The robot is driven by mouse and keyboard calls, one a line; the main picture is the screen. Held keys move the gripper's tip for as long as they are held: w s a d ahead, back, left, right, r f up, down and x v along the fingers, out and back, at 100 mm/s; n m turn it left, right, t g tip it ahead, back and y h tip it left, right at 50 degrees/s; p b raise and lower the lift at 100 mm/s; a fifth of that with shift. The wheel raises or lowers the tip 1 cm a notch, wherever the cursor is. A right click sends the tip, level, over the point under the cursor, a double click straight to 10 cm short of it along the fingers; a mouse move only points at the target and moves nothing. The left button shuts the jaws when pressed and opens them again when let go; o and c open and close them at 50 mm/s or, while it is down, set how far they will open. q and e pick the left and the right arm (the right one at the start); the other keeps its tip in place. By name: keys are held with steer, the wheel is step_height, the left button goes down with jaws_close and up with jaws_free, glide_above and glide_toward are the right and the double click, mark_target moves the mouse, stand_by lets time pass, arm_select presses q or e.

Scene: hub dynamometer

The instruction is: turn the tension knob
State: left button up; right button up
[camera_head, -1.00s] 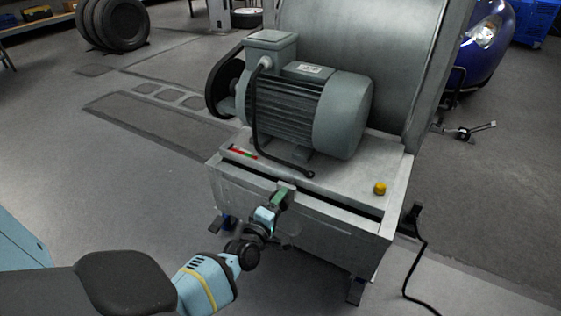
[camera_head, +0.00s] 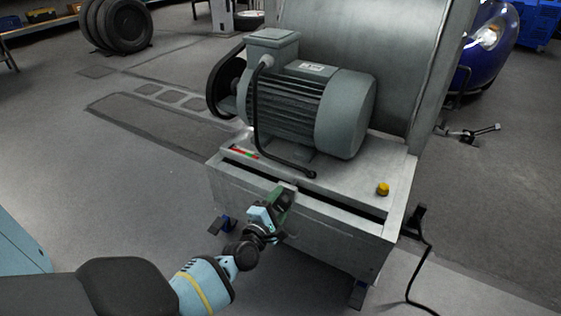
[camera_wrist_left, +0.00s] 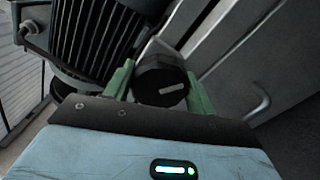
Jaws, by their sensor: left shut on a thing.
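The tension knob (camera_wrist_left: 160,78) is black and round with a small pale mark on its face, in the left wrist view. The green fingers of my left gripper (camera_wrist_left: 160,90) stand on either side of it and are shut on it. In the head view my left gripper (camera_head: 281,201) is at the front edge of the grey machine base (camera_head: 345,238), below the motor. The knob is mostly hidden there by the gripper. My right gripper is not in view.
The grey motor (camera_head: 310,105) stands on the base behind the gripper, with a black cable (camera_head: 256,115) curving down. A yellow knob (camera_head: 383,189) is on the base's right side. A black cord (camera_head: 426,255) hangs at the right.

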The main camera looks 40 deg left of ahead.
mark_target(279, 205)
arm_select(q)
steer(key=o, duration=0.9)
steer(key=shift+c, duration=0.2)
steer(key=shift+o, duration=0.6)
steer(key=shift+s, duration=0.1)
steer(key=p+v, duration=0.2)
steer(key=v, duration=0.4)
steer(key=shift+s+d, duration=0.1)
steer(key=shift+s, duration=0.15)
steer(key=shift+s+d, duration=0.15)
steer(key=shift+s, duration=0.4)
